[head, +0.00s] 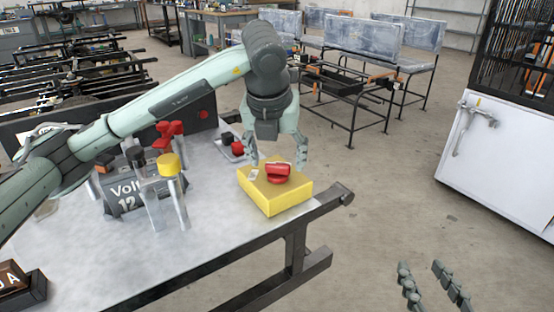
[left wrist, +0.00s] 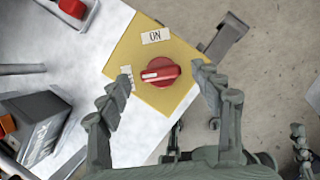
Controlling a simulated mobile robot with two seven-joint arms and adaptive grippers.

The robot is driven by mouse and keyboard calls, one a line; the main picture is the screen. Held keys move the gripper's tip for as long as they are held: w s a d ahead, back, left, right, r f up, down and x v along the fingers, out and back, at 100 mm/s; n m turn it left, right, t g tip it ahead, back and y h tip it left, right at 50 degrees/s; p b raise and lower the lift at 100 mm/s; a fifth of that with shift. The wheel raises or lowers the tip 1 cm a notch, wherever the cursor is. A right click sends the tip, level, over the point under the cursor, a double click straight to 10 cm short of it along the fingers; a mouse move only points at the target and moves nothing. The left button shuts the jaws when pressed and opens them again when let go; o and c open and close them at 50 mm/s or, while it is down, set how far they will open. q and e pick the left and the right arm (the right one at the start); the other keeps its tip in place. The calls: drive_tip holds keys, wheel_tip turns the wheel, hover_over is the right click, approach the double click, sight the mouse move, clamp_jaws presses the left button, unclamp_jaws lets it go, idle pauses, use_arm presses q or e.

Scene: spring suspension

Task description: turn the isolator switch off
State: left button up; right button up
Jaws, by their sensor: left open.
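The isolator switch is a yellow box (head: 262,197) with a red rotary knob (head: 278,173), near the right end of the metal table. In the left wrist view the knob (left wrist: 165,70) has a white mark on its left part. An ON label (left wrist: 156,36) sits above it. A second label (left wrist: 125,83) on the left is partly hidden by a finger. My left gripper (head: 277,162) is open and points down over the box, its fingers on either side of the knob, apparently not touching it. My right gripper (head: 431,285) is open and empty, low at the right, off the table.
On the table (head: 215,255), left of the switch, stand a battery (head: 125,203) marked Volt 12, and clamp-like tools with red (head: 170,130) and yellow (head: 168,164) tops. A small part with red and black knobs (head: 233,146) lies behind. A white cabinet (head: 495,160) stands at right.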

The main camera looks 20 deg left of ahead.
use_arm(q)
drive_tip(key=v, duration=1.1)
drive_tip(key=shift+f, duration=0.1)
